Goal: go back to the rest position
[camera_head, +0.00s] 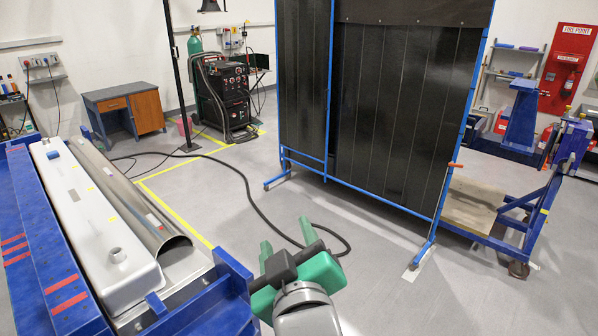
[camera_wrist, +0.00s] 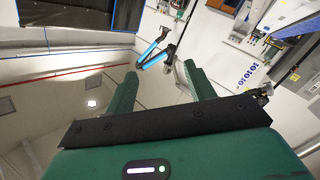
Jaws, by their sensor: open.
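My gripper (camera_head: 287,241) is at the bottom middle of the head view, with its two green fingers apart and nothing between them. The wrist view also shows my gripper (camera_wrist: 160,72) with its fingers spread and empty. It is held to the right of the blue jig (camera_head: 228,272), apart from the long parts lying there. On the jig lie a long white part (camera_head: 95,215) with a short round stub, and a curved metal trough (camera_head: 125,200) beside it.
A black welding screen (camera_head: 400,110) in a blue frame stands beyond my gripper. A blue trolley (camera_head: 510,215) is at the right. A welding machine (camera_head: 225,98) and a wooden desk (camera_head: 125,108) stand at the back. A dark cable (camera_head: 240,180) curves across otherwise open floor.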

